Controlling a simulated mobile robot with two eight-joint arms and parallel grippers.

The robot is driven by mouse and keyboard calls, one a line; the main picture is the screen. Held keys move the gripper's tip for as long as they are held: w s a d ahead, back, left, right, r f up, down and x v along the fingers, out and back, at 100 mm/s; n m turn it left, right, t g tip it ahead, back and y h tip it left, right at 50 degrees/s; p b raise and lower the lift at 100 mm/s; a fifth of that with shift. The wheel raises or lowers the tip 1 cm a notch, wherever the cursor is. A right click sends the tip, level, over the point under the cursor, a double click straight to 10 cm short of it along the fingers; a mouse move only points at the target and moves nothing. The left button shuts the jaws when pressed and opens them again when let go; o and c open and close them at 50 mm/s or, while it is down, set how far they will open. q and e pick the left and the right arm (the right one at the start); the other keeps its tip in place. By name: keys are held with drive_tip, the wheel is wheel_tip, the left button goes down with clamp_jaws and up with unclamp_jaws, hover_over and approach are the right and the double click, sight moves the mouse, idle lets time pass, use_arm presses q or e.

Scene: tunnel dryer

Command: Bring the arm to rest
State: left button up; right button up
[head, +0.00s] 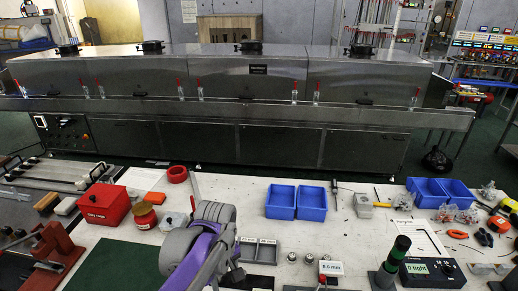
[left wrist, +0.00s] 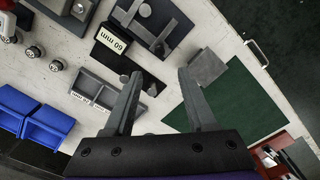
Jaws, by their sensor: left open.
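My left arm, purple and grey, rises from the bottom of the head view over the front of the white table (head: 335,225). Its gripper cannot be made out there. In the left wrist view my left gripper (left wrist: 158,80) is open, its two grey fingers well apart with nothing between them. It hangs above the table, near a small grey plate (left wrist: 206,67) and the green mat (left wrist: 240,105). A grey labelled tray (left wrist: 97,88) lies left of the fingers. My right arm and gripper are not in view.
Blue bins (head: 281,201), a red box (head: 104,204), a black-and-green signal post (head: 394,260) and a black box with a green label (head: 432,272) stand on the table. A long steel tunnel dryer (head: 245,85) stands behind. The green mat looks mostly bare.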

use_arm(q)
drive_tip(key=s+a+f+m+t+p, duration=0.1)
drive_tip(key=s+a+m+t, duration=0.1)
drive_tip(key=s, duration=0.5)
drive_tip(key=s+a+f+m+t+p, duration=0.1)
drive_tip(key=s+a+m+t+p, duration=0.1)
drive_tip(key=s+m, duration=0.4)
drive_tip(key=shift+s+a+t, duration=0.5)
drive_tip(key=shift+a+t, duration=0.2)
drive_tip(key=shift+a, duration=0.25)
